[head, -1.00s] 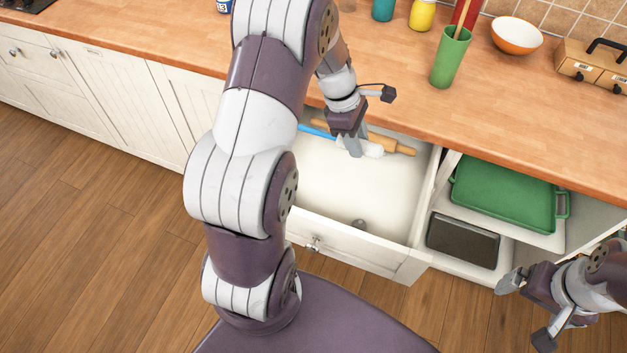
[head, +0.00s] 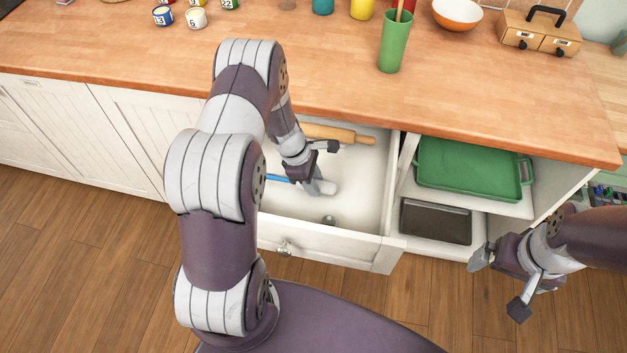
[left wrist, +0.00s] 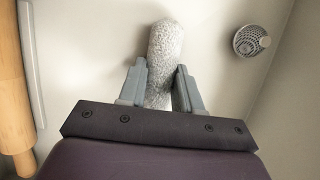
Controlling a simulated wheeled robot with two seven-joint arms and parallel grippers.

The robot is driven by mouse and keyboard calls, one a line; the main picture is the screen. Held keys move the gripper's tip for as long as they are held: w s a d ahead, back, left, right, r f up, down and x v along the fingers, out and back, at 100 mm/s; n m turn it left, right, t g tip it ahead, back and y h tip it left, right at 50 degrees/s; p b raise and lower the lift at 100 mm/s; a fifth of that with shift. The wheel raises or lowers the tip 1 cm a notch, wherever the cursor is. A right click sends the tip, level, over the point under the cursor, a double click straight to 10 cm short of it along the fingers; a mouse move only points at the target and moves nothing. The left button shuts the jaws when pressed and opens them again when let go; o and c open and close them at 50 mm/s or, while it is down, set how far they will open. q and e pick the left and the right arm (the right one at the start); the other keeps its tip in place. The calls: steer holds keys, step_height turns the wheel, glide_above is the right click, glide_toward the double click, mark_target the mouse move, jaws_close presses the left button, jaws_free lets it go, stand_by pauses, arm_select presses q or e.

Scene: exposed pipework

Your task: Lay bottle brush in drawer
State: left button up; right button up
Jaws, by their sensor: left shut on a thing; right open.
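The bottle brush has a blue handle (head: 279,178) and a pale bristly head, which shows in the left wrist view (left wrist: 165,48). My left gripper (head: 318,188) is shut on the bristly head, with one finger on each side of it. The brush is inside the open drawer (head: 340,250), low over or on its floor; I cannot tell if it touches. Part of the handle is hidden behind my left arm. My right gripper (head: 496,280) is open and empty, at the right, outside the drawer.
A wooden rolling pin (head: 335,134) lies along the drawer's back; it also shows in the left wrist view (left wrist: 12,100). A small round grey strainer-like thing (left wrist: 250,40) lies near the drawer's front. Right of the drawer, open shelves hold a green tray (head: 470,172) and a dark pan (head: 436,221).

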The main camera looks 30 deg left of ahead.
arm_select(q)
steer(key=shift+f, duration=0.15)
steer(key=o, duration=1)
steer(key=shift+o, duration=0.2)
